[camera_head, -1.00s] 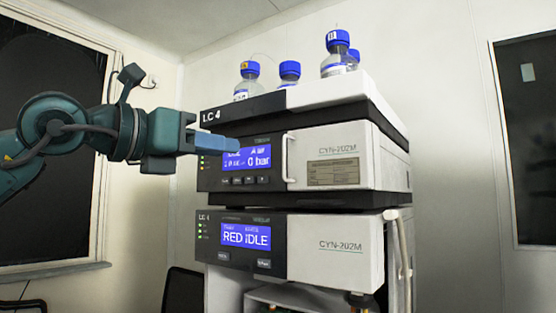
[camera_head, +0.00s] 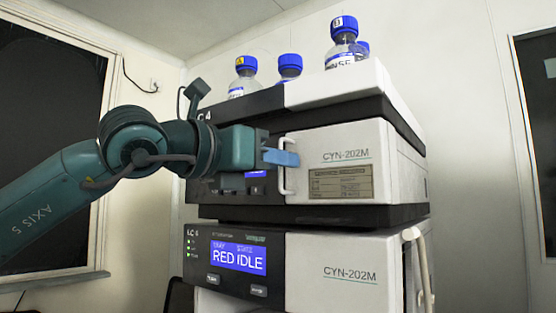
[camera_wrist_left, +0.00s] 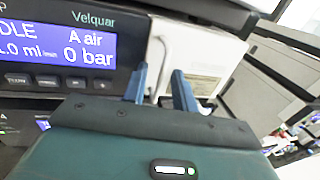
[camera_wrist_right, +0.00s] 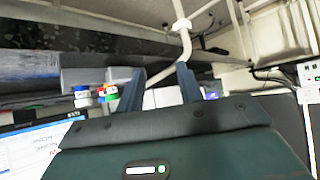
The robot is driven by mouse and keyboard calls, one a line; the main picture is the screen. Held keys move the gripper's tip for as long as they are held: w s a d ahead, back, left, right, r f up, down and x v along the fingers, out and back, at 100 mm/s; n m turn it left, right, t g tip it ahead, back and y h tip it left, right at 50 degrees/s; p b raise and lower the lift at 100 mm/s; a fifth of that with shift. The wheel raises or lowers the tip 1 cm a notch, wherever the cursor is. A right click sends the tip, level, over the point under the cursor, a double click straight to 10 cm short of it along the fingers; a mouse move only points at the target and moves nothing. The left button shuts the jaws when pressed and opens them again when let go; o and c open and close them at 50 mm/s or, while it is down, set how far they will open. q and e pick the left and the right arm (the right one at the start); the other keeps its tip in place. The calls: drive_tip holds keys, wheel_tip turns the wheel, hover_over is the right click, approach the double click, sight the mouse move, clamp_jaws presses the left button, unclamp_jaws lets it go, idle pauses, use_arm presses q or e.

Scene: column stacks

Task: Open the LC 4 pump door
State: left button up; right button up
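The pump is the upper unit of the LC 4 stack. Its white door (camera_head: 345,150), marked CYN-202M, looks shut, flush with the front. A white upright handle (camera_head: 288,185) is on the door's left side. My left gripper (camera_head: 290,158) is at the handle's upper part, its blue fingers hiding some of it. In the left wrist view the gripper (camera_wrist_left: 160,82) has its fingers apart, in front of the door's left edge (camera_wrist_left: 195,60). My right gripper (camera_wrist_right: 160,88) is open and empty, outside the head view.
The lower unit (camera_head: 345,265) has a RED IDLE screen (camera_head: 238,257). Blue-capped bottles (camera_head: 343,45) stand on top of the stack. A dark window (camera_head: 45,130) is on the left wall.

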use_arm(q)
drive_tip(key=shift+s, duration=0.15)
drive_tip(key=shift+c, duration=0.6)
clamp_jaws()
